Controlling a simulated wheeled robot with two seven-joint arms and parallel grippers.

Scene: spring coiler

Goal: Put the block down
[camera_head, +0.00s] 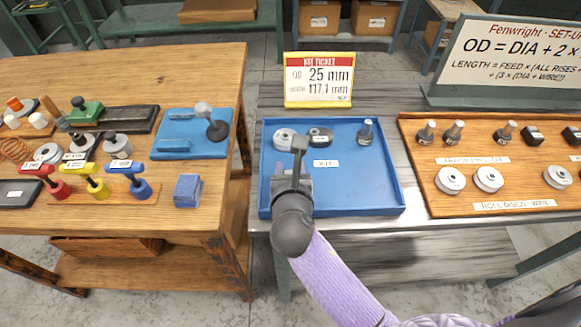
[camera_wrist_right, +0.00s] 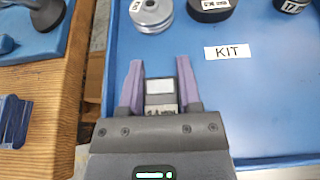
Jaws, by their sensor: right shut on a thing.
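My right gripper (camera_head: 298,160) is over the left part of the blue kit tray (camera_head: 385,210). In the right wrist view its two purple fingers (camera_wrist_right: 160,85) are shut on a small dark block with a pale grey face (camera_wrist_right: 160,93). The gripper hides the block in the head view. I cannot tell whether the block touches the tray floor (camera_wrist_right: 265,105). A silver roller (camera_head: 284,138), a dark roller (camera_head: 320,138) and a dark peg with a metal top (camera_head: 367,132) stand along the tray's back. My left gripper is not in view.
A wooden rack (camera_head: 440,198) with several pegs, rollers and black blocks (camera_head: 532,136) is on the right. A wooden table (camera_head: 215,75) with tools and a blue block (camera_head: 187,190) is on the left. The tray's front right is clear.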

